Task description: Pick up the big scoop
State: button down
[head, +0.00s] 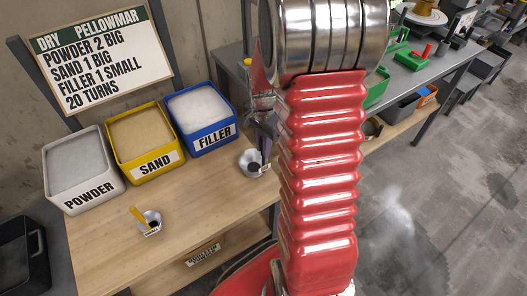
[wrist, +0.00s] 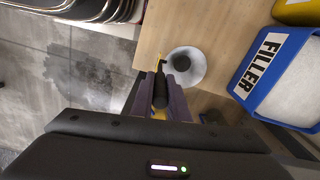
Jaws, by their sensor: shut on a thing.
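The big scoop (wrist: 161,88) has a dark handle with a bit of yellow at its end. In the wrist view the two fingers of my gripper (wrist: 165,93) are shut on this handle. Next to the handle is a pale round holder or bowl (wrist: 200,67) with a dark grey middle. In the head view this pale round piece (head: 249,170) is on the table's right part, below my gripper (head: 263,140). My red arm hides part of that area. I cannot tell whether the scoop is clear of the table. A smaller scoop with a yellow handle (head: 139,215) stands in a labelled white cup (head: 151,229).
A grey powder bin (head: 53,186), a yellow sand bin (head: 115,154) and a blue filler bin (head: 176,132) line the table's back. A recipe board (head: 103,57) stands behind. The wooden table (head: 210,205) is clear between the scoops. Another bench (head: 420,75) is at right.

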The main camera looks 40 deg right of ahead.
notch_tip(320, 180, up, 7)
jog(key=shift+f, duration=0.1)
dwell(0.7)
jog(key=w+a+n, duration=0.7)
jog(key=a+n, duration=0.1)
jog(key=a, duration=0.2)
jog(key=w+a+n, duration=0.6)
jog(key=a+n, duration=0.2)
jog(key=a, duration=0.2)
jog(key=shift+w+a+f+n, duration=0.2)
jog(key=shift+w+f+n, duration=0.15)
jog(key=shift+f+n, duration=0.05)
jog(key=shift+s, duration=0.1)
